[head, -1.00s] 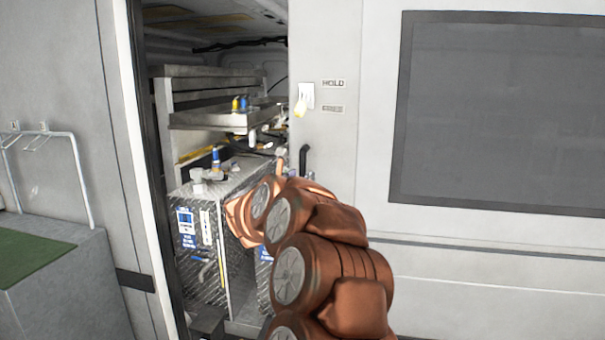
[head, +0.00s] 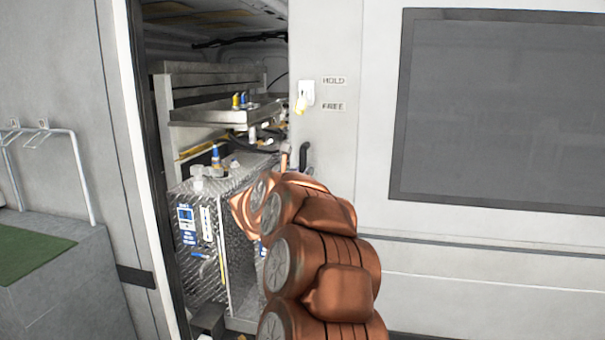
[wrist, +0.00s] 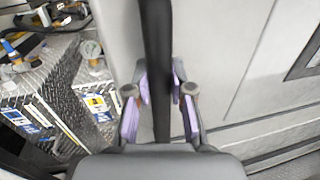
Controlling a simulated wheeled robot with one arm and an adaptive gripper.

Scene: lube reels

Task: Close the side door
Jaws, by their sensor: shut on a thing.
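The side door (head: 375,240) is a light grey panel with a large dark window. It stands partly open, with a gap at its left edge showing the vehicle's interior. Its black handle (head: 305,153) is near that left edge, and it shows in the wrist view as a dark upright bar (wrist: 157,40). My gripper (wrist: 160,88) is shut around this bar, with a purple-padded finger on either side. In the head view my copper arm reaches up to the handle and hides most of the gripper.
Inside the opening are a metal tray shelf (head: 225,114) and a diamond-plate cabinet (head: 205,235) with labels. A white door frame edge (head: 140,150) bounds the gap at left. A step with a green mat (head: 30,255) and a rail (head: 83,180) stand further left. A latch with HOLD and FREE labels (head: 306,95) is on the door.

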